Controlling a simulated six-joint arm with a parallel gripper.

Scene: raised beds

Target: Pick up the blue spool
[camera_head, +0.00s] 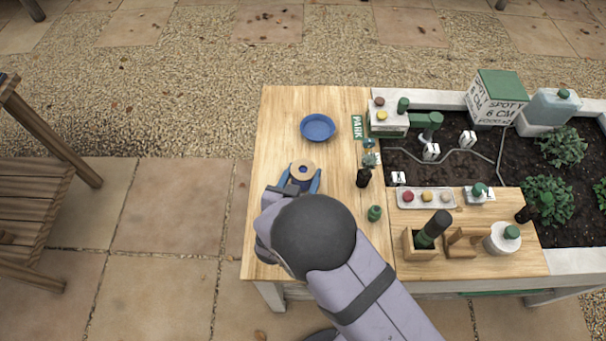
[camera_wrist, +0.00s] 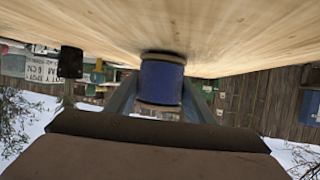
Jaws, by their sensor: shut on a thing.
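The blue spool (camera_head: 301,176) has tan wooden ends and stands upright on the left part of the wooden table (camera_head: 275,125) in the head view. My gripper (camera_head: 301,184) reaches it from the front, with one blue-grey finger on each side. In the wrist view the blue spool (camera_wrist: 161,82) sits between the two fingers of my gripper (camera_wrist: 160,98), which are shut on it. The spool's lower part is partly hidden by my gripper in the head view. I cannot tell whether its base touches the table.
A blue bowl (camera_head: 318,127) lies behind the spool. A dark bottle (camera_head: 363,178) and a green cup (camera_head: 375,213) stand to its right. A tray with coloured pieces (camera_head: 426,198) and a wooden holder (camera_head: 409,244) are further right. Bare tabletop lies left of the spool.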

